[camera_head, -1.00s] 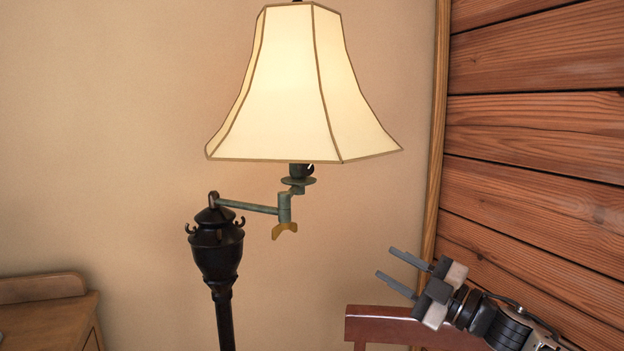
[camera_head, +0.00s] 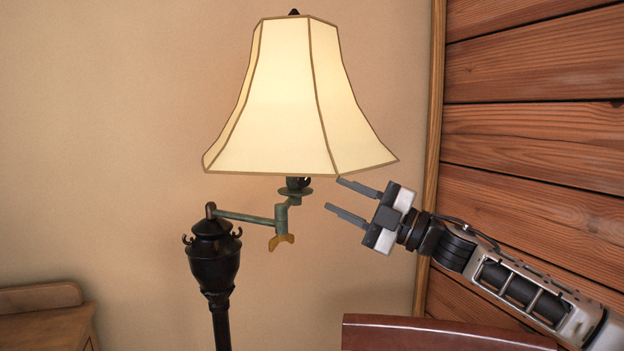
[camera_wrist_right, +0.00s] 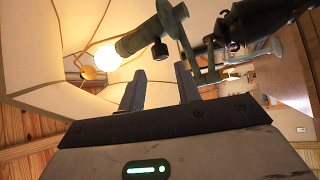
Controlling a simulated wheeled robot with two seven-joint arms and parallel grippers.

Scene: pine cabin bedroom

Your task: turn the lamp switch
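A floor lamp stands against the wall with a lit cream shade (camera_head: 290,105). Its black post (camera_head: 213,262) carries a green swing arm (camera_head: 247,217). A brass wing-shaped piece (camera_head: 281,242) hangs under the arm's end. The dark socket (camera_head: 298,183) sits just below the shade. In the right wrist view the glowing bulb (camera_wrist_right: 107,58) and a small black knob (camera_wrist_right: 160,49) on the socket show ahead of the fingers. My right gripper (camera_head: 334,195) is open and empty, right of the socket, near the shade's lower edge; its fingers also show in the wrist view (camera_wrist_right: 160,73). My left gripper is out of view.
A reddish wooden chair back or rail (camera_head: 440,333) lies below my right arm. A wooden cabinet (camera_head: 45,325) stands at the lower left. Plank wall (camera_head: 540,145) is at the right. The space left of the lamp is clear.

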